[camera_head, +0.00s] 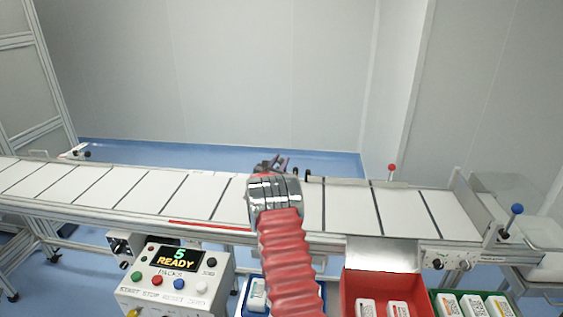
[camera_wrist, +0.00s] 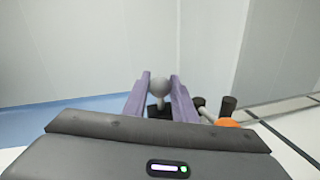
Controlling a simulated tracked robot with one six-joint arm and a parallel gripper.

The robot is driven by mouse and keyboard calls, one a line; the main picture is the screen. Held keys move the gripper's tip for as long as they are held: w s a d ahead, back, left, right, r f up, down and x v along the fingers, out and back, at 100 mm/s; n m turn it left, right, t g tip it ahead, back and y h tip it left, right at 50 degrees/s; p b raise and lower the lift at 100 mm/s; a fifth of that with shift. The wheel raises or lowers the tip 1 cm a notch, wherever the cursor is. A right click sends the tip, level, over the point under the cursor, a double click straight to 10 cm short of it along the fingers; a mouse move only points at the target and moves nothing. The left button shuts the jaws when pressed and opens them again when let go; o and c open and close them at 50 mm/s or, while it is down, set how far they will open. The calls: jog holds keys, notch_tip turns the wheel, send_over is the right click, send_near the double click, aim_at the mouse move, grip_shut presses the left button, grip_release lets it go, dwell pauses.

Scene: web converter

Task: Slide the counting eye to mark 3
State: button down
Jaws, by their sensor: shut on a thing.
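My gripper (camera_head: 277,163) is at the far edge of the conveyor, near the middle of the belt. In the wrist view its two purple fingers (camera_wrist: 160,82) stand on either side of a grey ball knob (camera_wrist: 159,90) and are shut on it. The knob sits on a dark base, mostly hidden by the gripper. It seems to belong to the counting eye, whose body I cannot make out. Dark posts (camera_head: 308,173) stand just right of the gripper. In the wrist view, a dark cylinder (camera_wrist: 228,105) and an orange disc (camera_wrist: 227,122) are to the right. No numbered marks are readable.
The white belt (camera_head: 345,208) with dark cross lines runs left to right. A red-knobbed lever (camera_head: 391,168) and a blue-knobbed lever (camera_head: 517,209) stand right. In front are a control box (camera_head: 205,285) reading "5 READY", a red bin (camera_head: 383,283) and a green tray (camera_head: 437,305).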

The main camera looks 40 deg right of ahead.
jog(key=shift+w+a, duration=0.1)
jog(key=w+a, duration=0.4)
jog(key=w, duration=0.1)
jog(key=w+a, duration=0.2)
jog(key=shift+w+r, duration=0.1)
jog(key=shift+w, duration=0.15)
jog(key=c, duration=1.5)
grip_release()
jog(key=shift+d, duration=0.1)
jog(key=shift+o, duration=0.2)
jog(key=v, duration=1.4)
jog(key=shift+d, duration=0.1)
